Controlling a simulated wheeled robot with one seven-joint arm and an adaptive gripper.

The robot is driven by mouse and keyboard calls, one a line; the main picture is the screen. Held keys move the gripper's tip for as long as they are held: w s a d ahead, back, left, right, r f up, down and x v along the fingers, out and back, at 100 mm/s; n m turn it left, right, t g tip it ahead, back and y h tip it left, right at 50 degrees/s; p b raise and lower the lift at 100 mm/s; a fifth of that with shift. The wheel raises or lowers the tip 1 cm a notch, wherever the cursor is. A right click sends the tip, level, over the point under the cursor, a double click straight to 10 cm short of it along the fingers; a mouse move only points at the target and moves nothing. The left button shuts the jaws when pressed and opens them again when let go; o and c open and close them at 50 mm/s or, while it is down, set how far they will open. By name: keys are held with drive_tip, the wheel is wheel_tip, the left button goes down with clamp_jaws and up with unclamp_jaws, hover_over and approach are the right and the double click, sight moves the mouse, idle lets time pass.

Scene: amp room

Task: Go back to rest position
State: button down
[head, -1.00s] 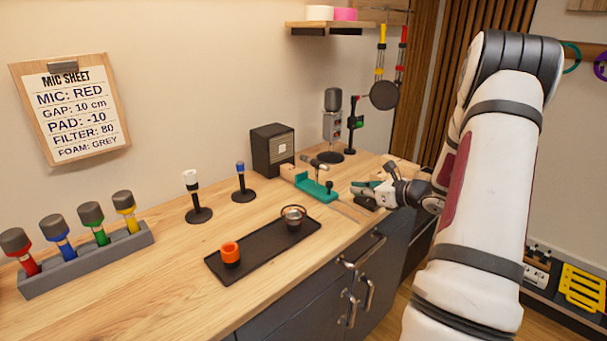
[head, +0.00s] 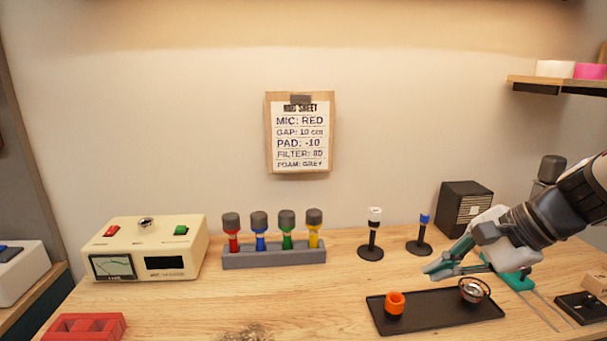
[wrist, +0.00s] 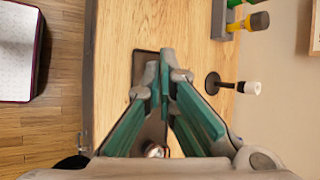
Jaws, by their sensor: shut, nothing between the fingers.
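My gripper (head: 432,272) has teal fingers and a grey-white body. It is shut and empty, held above the bench near the black tray (head: 430,316), in front of the two small stands. In the wrist view its fingertips (wrist: 165,88) meet over the tray, and the fingers hide much of it. No rest position is marked in these frames. My arm reaches in from the right edge of the head view.
On the tray are an orange cup (head: 395,303) and a round metal-rimmed item (head: 474,290). A black-and-white stand (head: 372,240) and a blue-topped stand (head: 421,235) are close behind. A rack (head: 274,256) holds several microphones. A cream meter box (head: 146,250) stands left.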

drive_tip(key=s+a+r+n+h, duration=0.1)
drive_tip(key=s+a+n+h, duration=0.1)
drive_tip(key=s+n, duration=0.5)
drive_tip(key=s+a+r+n+h, duration=0.2)
drive_tip(key=s+n, duration=0.5)
drive_tip(key=s, duration=0.4)
drive_tip(key=shift+s+a+n+g+h, duration=0.15)
drive_tip(key=shift+a+n+g+h, duration=0.3)
drive_tip(key=shift+h, duration=0.65)
